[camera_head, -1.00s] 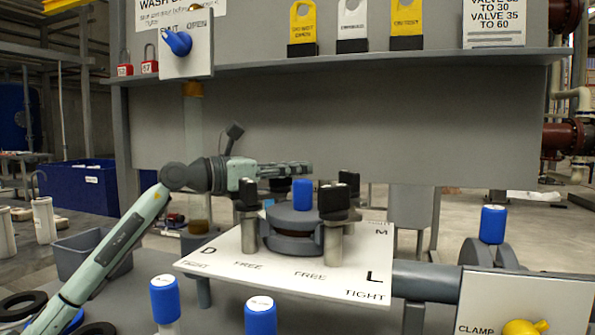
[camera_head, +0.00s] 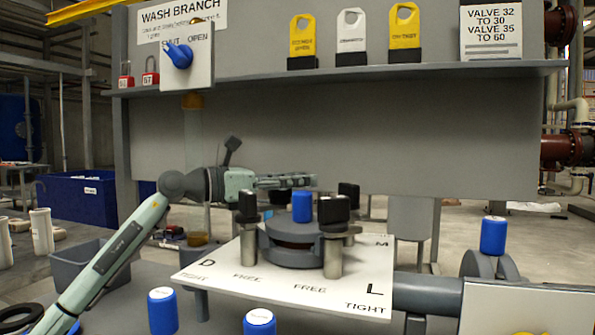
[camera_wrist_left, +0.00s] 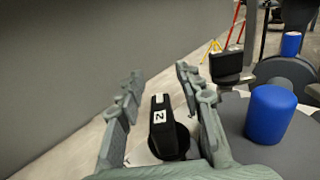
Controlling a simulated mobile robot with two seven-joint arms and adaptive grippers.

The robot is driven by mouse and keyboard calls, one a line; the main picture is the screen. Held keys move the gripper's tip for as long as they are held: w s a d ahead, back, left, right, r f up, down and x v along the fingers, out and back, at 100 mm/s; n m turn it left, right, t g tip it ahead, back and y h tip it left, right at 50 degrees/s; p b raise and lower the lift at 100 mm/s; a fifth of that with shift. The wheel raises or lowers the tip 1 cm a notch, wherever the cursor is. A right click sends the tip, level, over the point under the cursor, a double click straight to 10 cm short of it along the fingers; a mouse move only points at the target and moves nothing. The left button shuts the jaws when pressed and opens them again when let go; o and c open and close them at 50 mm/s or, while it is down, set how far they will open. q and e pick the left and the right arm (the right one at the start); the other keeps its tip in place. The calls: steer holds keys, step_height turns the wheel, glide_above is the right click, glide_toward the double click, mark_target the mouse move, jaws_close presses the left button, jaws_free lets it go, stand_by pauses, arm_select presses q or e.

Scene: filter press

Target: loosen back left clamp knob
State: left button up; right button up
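Black clamp knobs on metal posts stand around a grey round cover (camera_head: 290,250) with a blue cap (camera_head: 302,207) on a white plate (camera_head: 215,268). My left gripper (camera_head: 315,181) reaches in from the left above the back of the cover. In the left wrist view, a black knob (camera_wrist_left: 167,138) with a white letter label, like N or Z, lies between the two open fingers of my left gripper (camera_wrist_left: 158,78). I see gaps beside the knob, with no clear contact. In the head view the back left knob is mostly hidden. My right gripper is not in view.
Nearby stand the front left knob (camera_head: 248,205), front right knob (camera_head: 333,210) and back right knob (camera_head: 349,192). A grey panel (camera_head: 300,130) rises close behind. Blue-capped parts (camera_head: 162,311) stand in front. A grey pipe (camera_head: 425,285) runs right.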

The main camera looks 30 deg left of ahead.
arm_select(q)
step_height(320, 180, up, 10)
stand_by(0.5)
steer(key=shift+f, duration=0.15)
stand_by(0.3)
